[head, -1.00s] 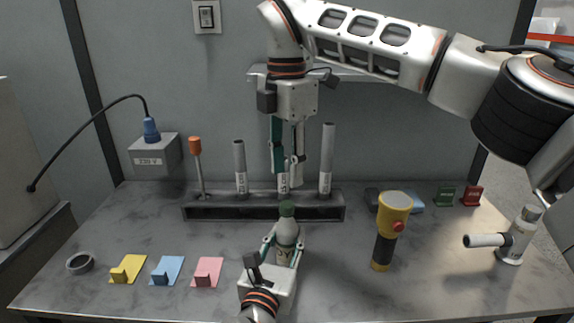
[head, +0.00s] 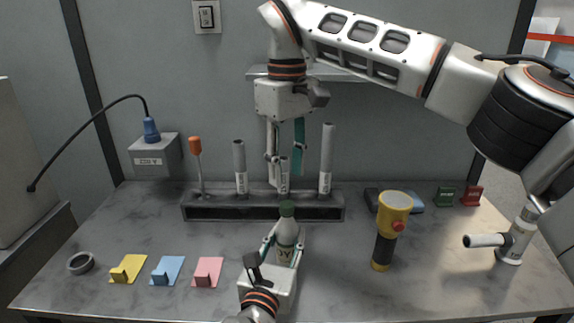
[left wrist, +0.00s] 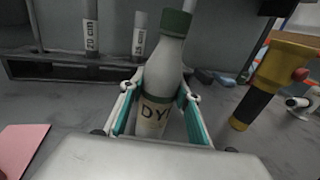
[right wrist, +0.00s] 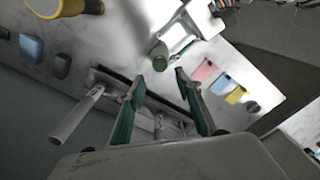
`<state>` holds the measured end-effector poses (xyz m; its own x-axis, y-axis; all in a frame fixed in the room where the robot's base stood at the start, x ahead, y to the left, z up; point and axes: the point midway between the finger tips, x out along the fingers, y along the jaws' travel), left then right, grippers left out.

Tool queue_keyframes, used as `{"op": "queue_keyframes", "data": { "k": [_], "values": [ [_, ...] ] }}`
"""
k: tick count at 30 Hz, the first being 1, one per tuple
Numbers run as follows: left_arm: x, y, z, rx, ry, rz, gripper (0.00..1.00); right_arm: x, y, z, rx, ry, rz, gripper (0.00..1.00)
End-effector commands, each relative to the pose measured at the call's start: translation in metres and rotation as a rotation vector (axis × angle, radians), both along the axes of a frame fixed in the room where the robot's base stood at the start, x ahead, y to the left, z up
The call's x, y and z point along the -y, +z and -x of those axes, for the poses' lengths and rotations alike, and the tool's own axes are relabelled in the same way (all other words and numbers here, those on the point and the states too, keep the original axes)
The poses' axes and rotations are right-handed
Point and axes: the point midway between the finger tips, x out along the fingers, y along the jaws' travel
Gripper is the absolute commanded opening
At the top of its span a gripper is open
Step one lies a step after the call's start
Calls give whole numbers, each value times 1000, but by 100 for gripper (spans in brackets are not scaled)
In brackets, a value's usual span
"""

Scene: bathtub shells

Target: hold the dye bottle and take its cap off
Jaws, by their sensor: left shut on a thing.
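The dye bottle (head: 288,232), pale with a green cap (head: 287,208) and a "DY" label, stands upright in the front middle of the table. My left gripper (head: 284,248) is shut around the bottle's body from the front. In the left wrist view the bottle (left wrist: 166,62) sits between both fingers, its green cap (left wrist: 176,22) seated on top.
A dark rack (head: 240,206) with several grey tubes stands behind the bottle. A yellow flashlight (head: 384,240) stands to the right. Yellow (head: 127,268), blue (head: 167,269) and pink (head: 207,270) pieces and a grey ring (head: 80,262) lie to the left.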

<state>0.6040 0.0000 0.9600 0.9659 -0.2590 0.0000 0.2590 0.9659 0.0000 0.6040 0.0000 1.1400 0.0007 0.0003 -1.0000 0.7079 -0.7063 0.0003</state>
Motion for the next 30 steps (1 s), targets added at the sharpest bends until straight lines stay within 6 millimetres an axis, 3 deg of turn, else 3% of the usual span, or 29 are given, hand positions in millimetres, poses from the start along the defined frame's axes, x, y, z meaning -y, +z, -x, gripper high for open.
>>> {"op": "queue_keyframes", "data": {
  "k": [16, 28, 29, 30],
  "values": [
    [0, 0, 0, 0, 0, 0, 0, 0, -70, 0, -3, -1, 0, 34],
    [0, 0, 0, 0, 0, 0, 0, 0, -78, 0, 0, -2, 0, 34],
    [0, 0, 0, 0, 0, 0, 0, 0, -78, 0, 0, -2, 0, 32],
    [0, 0, 0, 0, 0, 0, 0, 0, -78, 0, 0, -2, 0, 21]
  ]
}}
